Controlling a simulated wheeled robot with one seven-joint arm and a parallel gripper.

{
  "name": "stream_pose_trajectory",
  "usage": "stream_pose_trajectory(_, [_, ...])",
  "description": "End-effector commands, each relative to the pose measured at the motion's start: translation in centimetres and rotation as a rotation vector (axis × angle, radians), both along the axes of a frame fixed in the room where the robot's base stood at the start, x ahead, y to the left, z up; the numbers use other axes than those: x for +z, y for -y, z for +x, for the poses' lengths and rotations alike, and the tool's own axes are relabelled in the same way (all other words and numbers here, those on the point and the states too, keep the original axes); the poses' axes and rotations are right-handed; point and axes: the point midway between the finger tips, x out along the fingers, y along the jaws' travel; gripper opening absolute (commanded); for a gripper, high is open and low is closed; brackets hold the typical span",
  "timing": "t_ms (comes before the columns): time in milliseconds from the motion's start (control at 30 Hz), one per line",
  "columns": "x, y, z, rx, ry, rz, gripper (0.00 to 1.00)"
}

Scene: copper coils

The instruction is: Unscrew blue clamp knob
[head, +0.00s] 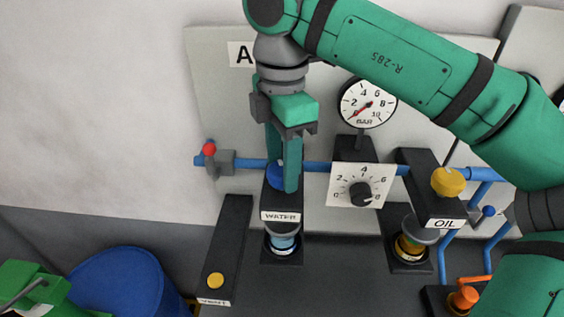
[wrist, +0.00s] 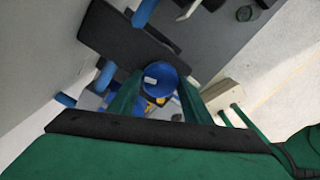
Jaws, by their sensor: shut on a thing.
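The blue clamp knob (head: 275,177) sits on top of the black block labelled WATER (head: 281,203) in the head view. My gripper (head: 282,185) points down over the block, with its green fingers on either side of the knob. It is shut on the knob, and the fingers hide part of it. In the wrist view the round blue knob (wrist: 158,80) shows between the fingertips, with a small white mark on its face. Below the block, a clear cup with blue contents (head: 284,242) stands on a lower black ledge.
A pressure gauge (head: 368,102) and a dial (head: 361,193) are right of my gripper. The OIL block has a yellow knob (head: 448,181). A blue pipe with a red-tipped valve (head: 209,149) runs left. The VENT block has a yellow button (head: 215,280). A blue barrel (head: 130,285) stands lower left.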

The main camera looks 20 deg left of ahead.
Motion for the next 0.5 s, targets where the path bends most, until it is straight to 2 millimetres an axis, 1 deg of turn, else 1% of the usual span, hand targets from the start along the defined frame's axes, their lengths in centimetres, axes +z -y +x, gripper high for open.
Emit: stream_pose_trajectory(500, [0.12,-0.03,-0.01,0.489,0.003,0.001,0.22])
